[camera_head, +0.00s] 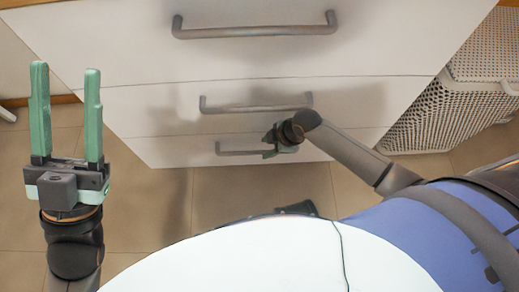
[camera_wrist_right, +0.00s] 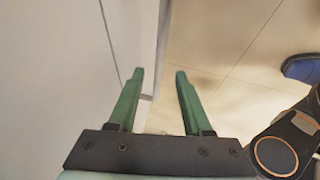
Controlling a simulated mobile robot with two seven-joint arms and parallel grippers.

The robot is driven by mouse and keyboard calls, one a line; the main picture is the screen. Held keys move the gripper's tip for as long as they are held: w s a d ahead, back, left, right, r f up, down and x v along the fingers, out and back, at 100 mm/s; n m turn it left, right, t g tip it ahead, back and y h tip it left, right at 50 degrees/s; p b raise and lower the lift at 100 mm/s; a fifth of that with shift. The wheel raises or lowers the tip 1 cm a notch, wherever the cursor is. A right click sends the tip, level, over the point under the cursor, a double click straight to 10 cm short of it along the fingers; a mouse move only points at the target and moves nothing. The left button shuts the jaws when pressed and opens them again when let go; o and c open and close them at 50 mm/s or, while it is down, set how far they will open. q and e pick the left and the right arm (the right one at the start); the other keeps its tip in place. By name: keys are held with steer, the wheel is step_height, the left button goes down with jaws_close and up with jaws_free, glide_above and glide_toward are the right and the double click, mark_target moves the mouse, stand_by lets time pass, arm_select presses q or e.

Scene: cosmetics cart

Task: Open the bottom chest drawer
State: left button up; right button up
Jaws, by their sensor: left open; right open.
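The white chest has three drawers in the head view. The bottom drawer (camera_head: 175,152) is shut, and its grey bar handle (camera_head: 232,152) runs across its front. My right gripper (camera_head: 269,146) is open at the right part of this handle. In the right wrist view, the open green fingers (camera_wrist_right: 159,75) point along the white drawer front, and a pale bar (camera_wrist_right: 161,45), which looks like the handle, lies between the fingertips. Whether the fingers touch it, I cannot tell. My left gripper (camera_head: 66,75) is open and empty, left of the chest, fingers pointing up the picture.
The middle drawer handle (camera_head: 256,105) and the top drawer handle (camera_head: 254,28) are above, both drawers shut. A white woven basket (camera_head: 440,112) stands right of the chest. The tiled floor (camera_head: 230,195) in front of the chest is mostly clear.

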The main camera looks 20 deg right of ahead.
mark_target(259, 152)
arm_select(q)
steer(key=f, duration=0.1)
steer(key=f+b, duration=0.2)
steer(key=shift+w+d+f, duration=0.1)
steer(key=shift+d+f, duration=0.15)
steer(key=shift+f, duration=0.05)
arm_select(e)
steer(key=x, duration=0.5)
jaws_close()
steer(key=shift+f, duration=0.1)
stand_by(0.7)
